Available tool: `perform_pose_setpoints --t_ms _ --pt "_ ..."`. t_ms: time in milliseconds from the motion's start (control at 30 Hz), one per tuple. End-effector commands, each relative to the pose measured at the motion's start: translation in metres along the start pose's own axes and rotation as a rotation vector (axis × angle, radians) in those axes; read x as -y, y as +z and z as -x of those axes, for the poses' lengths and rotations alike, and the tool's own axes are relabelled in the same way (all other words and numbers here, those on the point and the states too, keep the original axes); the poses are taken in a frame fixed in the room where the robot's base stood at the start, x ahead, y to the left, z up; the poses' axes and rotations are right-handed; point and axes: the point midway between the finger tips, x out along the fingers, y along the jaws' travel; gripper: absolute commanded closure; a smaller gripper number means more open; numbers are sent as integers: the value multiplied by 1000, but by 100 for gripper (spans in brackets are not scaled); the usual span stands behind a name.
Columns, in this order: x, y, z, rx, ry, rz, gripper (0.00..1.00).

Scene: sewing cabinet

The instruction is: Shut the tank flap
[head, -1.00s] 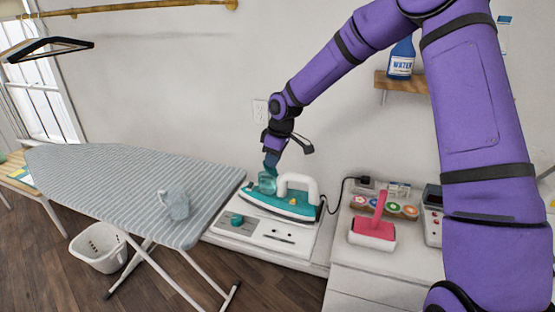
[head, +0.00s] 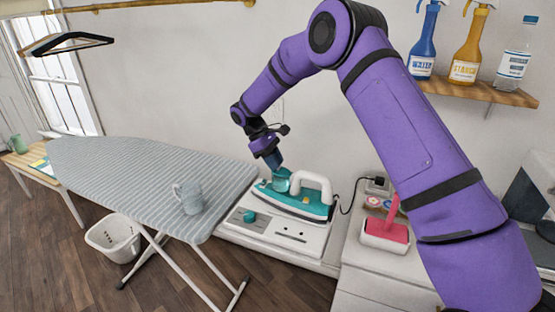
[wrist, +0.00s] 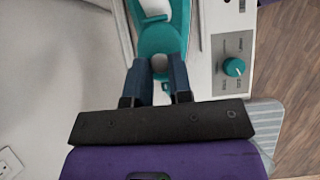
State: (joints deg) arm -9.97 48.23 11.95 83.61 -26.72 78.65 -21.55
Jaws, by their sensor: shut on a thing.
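The teal and white iron (head: 309,205) sits on its white station at the wall end of the ironing board. Its teal see-through tank (head: 281,181) is at the left end, by the white handle (head: 316,180). My gripper (head: 274,166) reaches down onto the tank from above. In the wrist view, the two dark blue fingers of my gripper (wrist: 160,75) stand a little apart, with teal tank parts of the iron (wrist: 160,40) between and beyond them. The gripper is shut on the tank flap, which is mostly hidden by the fingers; its exact angle cannot be told.
A grey cup (head: 189,197) stands on the striped ironing board (head: 130,170), left of the iron. A shelf (head: 480,92) with bottles hangs above. The iron's cord (head: 352,195) runs to the wall.

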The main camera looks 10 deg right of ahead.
Motion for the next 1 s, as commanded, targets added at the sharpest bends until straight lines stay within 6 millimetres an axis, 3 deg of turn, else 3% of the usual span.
perform_pose_setpoints --t_ms 767,800,867,900,1000 --pt "0 -7 -4 102 -1 2 100" --pt "1 -7 -4 102 -1 2 73" --pt "1 -7 -4 102 -1 2 59" --pt "0 -7 -4 102 -1 2 54" --pt "0 -7 -4 102 -1 1 54"
